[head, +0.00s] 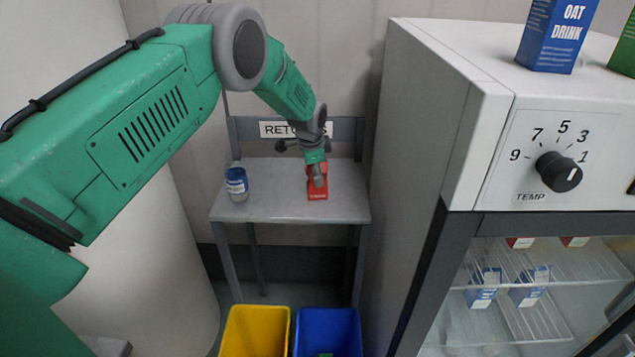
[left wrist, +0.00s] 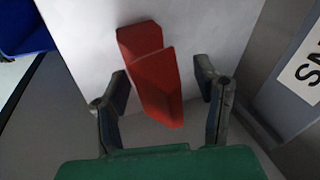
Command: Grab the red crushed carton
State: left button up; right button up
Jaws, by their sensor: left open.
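The red crushed carton (head: 317,193) lies on the grey returns table (head: 270,209), right of its middle in the head view. In the left wrist view the dented red carton (left wrist: 155,85) shows between and just beyond my two fingers. My left gripper (head: 318,178) is above the carton and partly hides it. In the left wrist view my left gripper (left wrist: 163,92) is open, with a finger on each side of the carton and visible gaps. My right gripper is not in view.
A blue and grey can (head: 237,184) stands on the table's left side. A yellow bin (head: 256,330) and a blue bin (head: 328,330) stand below in front. A white fridge (head: 430,110) with a blue oat drink carton (head: 556,38) on top stands close at right.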

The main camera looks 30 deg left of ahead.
pick_arm(q)
jog(key=shift+d, duration=0.1)
jog(key=c, duration=1.1)
jog(key=shift+c, duration=0.2)
jog(key=shift+r, duration=0.1)
